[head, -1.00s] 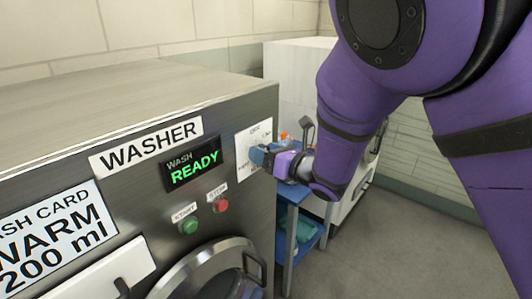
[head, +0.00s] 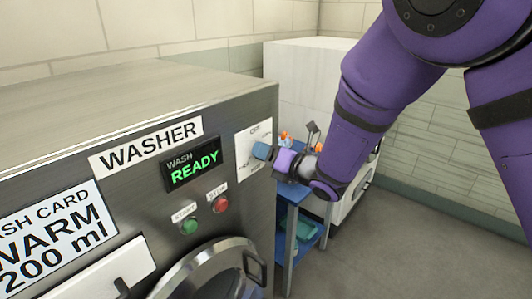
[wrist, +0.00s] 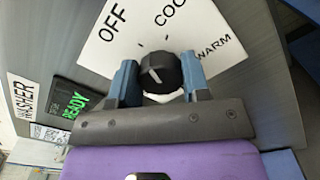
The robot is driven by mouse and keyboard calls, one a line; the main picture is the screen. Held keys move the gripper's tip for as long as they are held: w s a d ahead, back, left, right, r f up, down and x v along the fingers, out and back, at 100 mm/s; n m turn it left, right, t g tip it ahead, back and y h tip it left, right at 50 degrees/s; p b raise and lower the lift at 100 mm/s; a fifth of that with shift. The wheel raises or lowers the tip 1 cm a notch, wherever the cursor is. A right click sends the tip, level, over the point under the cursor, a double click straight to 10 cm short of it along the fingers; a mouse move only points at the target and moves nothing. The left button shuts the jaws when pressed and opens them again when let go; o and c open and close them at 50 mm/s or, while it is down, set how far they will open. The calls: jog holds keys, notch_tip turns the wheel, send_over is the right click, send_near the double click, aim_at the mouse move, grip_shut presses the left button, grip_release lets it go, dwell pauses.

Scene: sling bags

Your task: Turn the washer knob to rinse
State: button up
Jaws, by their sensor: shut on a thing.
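The black washer knob (wrist: 158,72) sits on a white dial card in the wrist view. The card reads OFF, COOL and WARM there; no rinse label is readable. A short pale mark shows on the knob's face, pointing roughly toward the OFF side. My gripper (wrist: 160,80) has its two blue fingers on either side of the knob and is shut on it. In the head view my gripper (head: 263,152) is at the dial card (head: 248,140) on the washer's right front, and it hides the knob.
The washer (head: 120,150) shows a READY display (head: 194,163), a green start button (head: 188,226) and a red stop button (head: 220,204). A WARM 200 ml wash card (head: 60,236) is at left. A blue cart (head: 292,235) and a white machine (head: 300,70) stand right of the washer.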

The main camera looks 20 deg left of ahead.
jog(key=m, duration=0.5)
jog(key=shift+w+m, duration=0.1)
jog(key=shift+m, duration=0.2)
jog(key=m, duration=1.8)
jog(key=f+m, duration=0.1)
jog(key=m, duration=0.8)
jog(key=shift+s, duration=0.25)
jog(key=m, duration=0.5)
jog(key=shift+s+r+m, duration=0.1)
jog(key=shift+m, duration=0.2)
jog(key=m, duration=0.5)
jog(key=shift+s+a+r, duration=0.1)
jog(key=o, duration=0.9)
